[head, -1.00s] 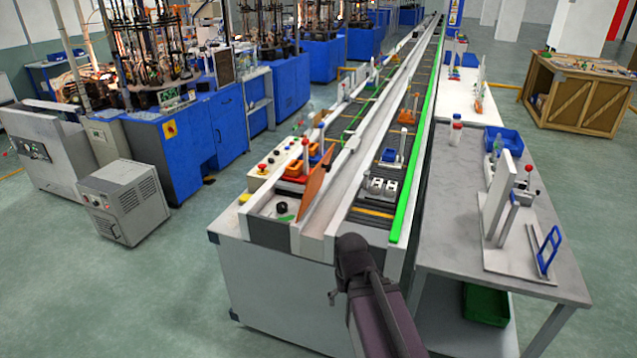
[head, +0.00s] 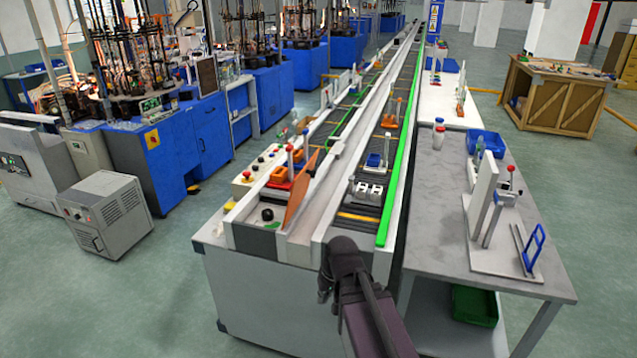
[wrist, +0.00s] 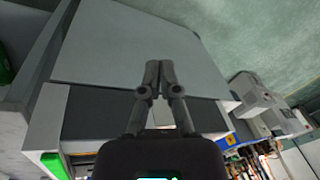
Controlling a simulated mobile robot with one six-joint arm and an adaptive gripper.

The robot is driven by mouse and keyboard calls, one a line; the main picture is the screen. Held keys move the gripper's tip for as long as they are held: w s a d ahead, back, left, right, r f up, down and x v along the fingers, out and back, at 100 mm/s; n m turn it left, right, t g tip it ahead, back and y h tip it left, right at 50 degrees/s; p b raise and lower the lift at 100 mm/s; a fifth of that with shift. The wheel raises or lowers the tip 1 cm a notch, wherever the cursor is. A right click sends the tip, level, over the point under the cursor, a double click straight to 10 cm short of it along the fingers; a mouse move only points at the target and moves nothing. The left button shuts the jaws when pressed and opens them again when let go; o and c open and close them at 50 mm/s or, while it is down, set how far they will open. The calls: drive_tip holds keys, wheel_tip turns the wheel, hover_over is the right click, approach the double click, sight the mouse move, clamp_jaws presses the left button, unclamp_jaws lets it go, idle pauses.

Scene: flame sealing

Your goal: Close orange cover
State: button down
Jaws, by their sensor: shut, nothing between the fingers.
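The orange cover (head: 300,188) is a flat orange panel standing tilted up at the near end of the conveyor bench, beside the long white rail (head: 330,170). Its left face is towards an orange fixture (head: 281,178) with a small post. My gripper (wrist: 160,68) is shut and empty in the wrist view, its fingertips together over the bench's pale grey end panel (wrist: 140,45). In the head view my dark arm reaches to the near end of the bench, right of and nearer than the cover; the fingers are not clearly visible there. The cover is not discernible in the wrist view.
A green strip (head: 402,165) runs along the conveyor's right side. A grey side table (head: 440,205) with a white stand and blue bin (head: 487,143) stands to the right. A grey box unit (head: 105,215) stands on the floor at left. Open floor lies left of the bench.

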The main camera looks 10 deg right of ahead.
drive_tip(key=w+a+r+m+t+y+b, duration=0.1)
drive_tip(key=w+r+m+t+y+b, duration=0.2)
drive_tip(key=w, duration=0.5)
drive_tip(key=w+a+r+m+t+y+b, duration=0.1)
drive_tip(key=w+r+m+t+y, duration=0.15)
drive_tip(key=w+t+y, duration=0.4)
drive_tip(key=w+d+r+m+t+h+b, duration=0.2)
drive_tip(key=w+d+r+m+t+h, duration=0.1)
drive_tip(key=d, duration=0.4)
drive_tip(key=w+d+r+m+t+h+b, duration=0.2)
drive_tip(key=w+d+r+m+t+h, duration=0.1)
drive_tip(key=w+d+m, duration=0.5)
drive_tip(key=shift+r+t+h, duration=0.25)
drive_tip(key=shift+t+h, duration=0.4)
drive_tip(key=shift+t, duration=0.4)
drive_tip(key=shift+w+m, duration=0.2)
drive_tip(key=shift+m, duration=0.05)
drive_tip(key=a+p+x, duration=0.2)
drive_tip(key=x, duration=1)
drive_tip(key=shift+a+r, duration=0.35)
drive_tip(key=shift+s, duration=0.1)
